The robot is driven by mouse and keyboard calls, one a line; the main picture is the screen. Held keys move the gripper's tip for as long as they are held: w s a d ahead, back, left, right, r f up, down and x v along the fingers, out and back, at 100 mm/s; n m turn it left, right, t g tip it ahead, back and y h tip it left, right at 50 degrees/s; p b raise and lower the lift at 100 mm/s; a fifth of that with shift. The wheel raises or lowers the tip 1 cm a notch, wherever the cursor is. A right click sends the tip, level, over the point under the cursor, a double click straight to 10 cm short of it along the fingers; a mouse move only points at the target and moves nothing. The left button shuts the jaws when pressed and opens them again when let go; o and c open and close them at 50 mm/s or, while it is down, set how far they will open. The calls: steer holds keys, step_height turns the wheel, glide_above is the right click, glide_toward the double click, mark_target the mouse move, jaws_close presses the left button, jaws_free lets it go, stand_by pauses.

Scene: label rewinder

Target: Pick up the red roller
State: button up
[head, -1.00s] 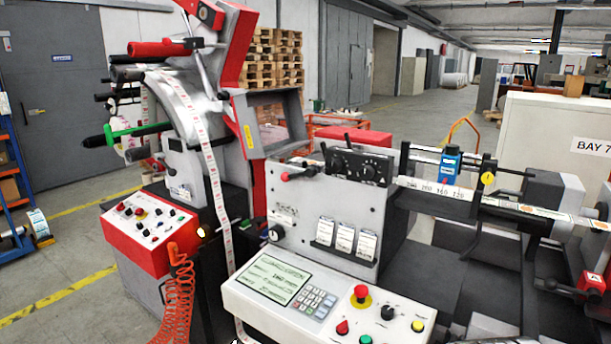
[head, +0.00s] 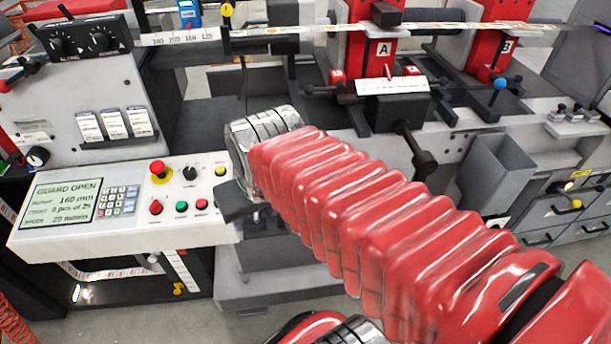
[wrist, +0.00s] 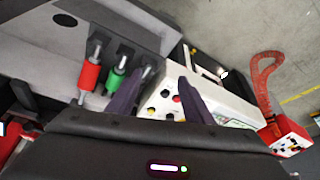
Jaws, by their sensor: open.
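The red roller (wrist: 89,77) shows in the wrist view, left of my gripper (wrist: 165,76), on a metal pin at a dark holder. A green roller (wrist: 116,79) is beside it, between it and my left finger. My gripper is open and no object shows between its dark fingers. The red roller is apart from both fingers. In the head view, I see the dark end of my gripper (head: 239,203) by the right end of the control panel; my arm hides part of that area. I cannot make out the red roller there.
The white control panel (head: 112,245) with buttons is close to my gripper. It also shows in the wrist view (wrist: 160,110). Black knobbed handle (head: 414,152), grey bin (head: 497,168) and red blocks marked A (head: 382,62) and B lie around my arm. A red coiled hose (wrist: 266,78) hangs at right.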

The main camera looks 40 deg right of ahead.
steer(key=w+d+m+h, duration=0.1)
steer(key=w+d+m, duration=0.1)
steer(key=d, duration=0.7)
steer(key=w+d+f+m, duration=0.1)
steer(key=w+d+m, duration=0.1)
steer(key=d, duration=0.8)
steer(key=shift+w+d+g+h, duration=0.3)
steer(key=shift+w+h, duration=0.1)
steer(key=shift+w, duration=0.5)
steer(key=shift+x, duration=4.3)
steer(key=shift+s+f, duration=0.1)
steer(key=shift+f, duration=0.05)
steer(key=shift+x, duration=2.5)
steer(key=shift+s+a, duration=0.15)
steer(key=shift+c, duration=0.4)
